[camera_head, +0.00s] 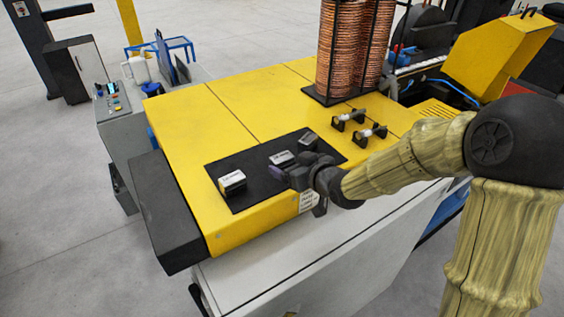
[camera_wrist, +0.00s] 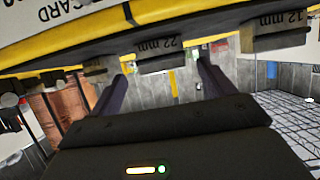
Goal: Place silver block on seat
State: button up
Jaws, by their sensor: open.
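Several silver-grey blocks with white labels stand on a black mat (camera_head: 251,196) on the yellow machine top: a near-left block (camera_head: 232,183), a middle block (camera_head: 282,158) and a far block (camera_head: 308,140). My gripper (camera_head: 290,172) is open, low beside the middle block. In the wrist view its fingers (camera_wrist: 163,60) point towards a block marked 22 mm (camera_wrist: 155,65), roughly between the tips. Contact cannot be told. A block marked 12 mm (camera_wrist: 275,42) is to the right. Two small black fixtures (camera_head: 348,121) with pale cylinders stand behind; which part is the seat is unclear.
A rack of copper tubes (camera_head: 341,50) stands at the back of the yellow top (camera_head: 240,110). A white label (camera_head: 307,201) is on its front edge by my gripper. A raised yellow cover (camera_head: 500,55) is at the right. The yellow top left of the mat is clear.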

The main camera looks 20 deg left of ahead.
aim_at(282, 157)
jog(key=x, duration=0.1)
jog(key=p+x, duration=0.2)
jog(key=x, duration=0.1)
jog(key=shift+a+r, duration=0.25)
jog(key=shift+r, duration=0.05)
jog(key=shift+w+a+f, duration=0.25)
jog(key=shift+c, duration=0.2)
jog(key=shift+r, duration=0.1)
jog(key=c, duration=1.6)
jog(key=shift+r, duration=0.15)
notch_tip(282, 157, up, 10)
jog(key=shift+f+b, duration=0.1)
jog(key=shift+b, duration=0.65)
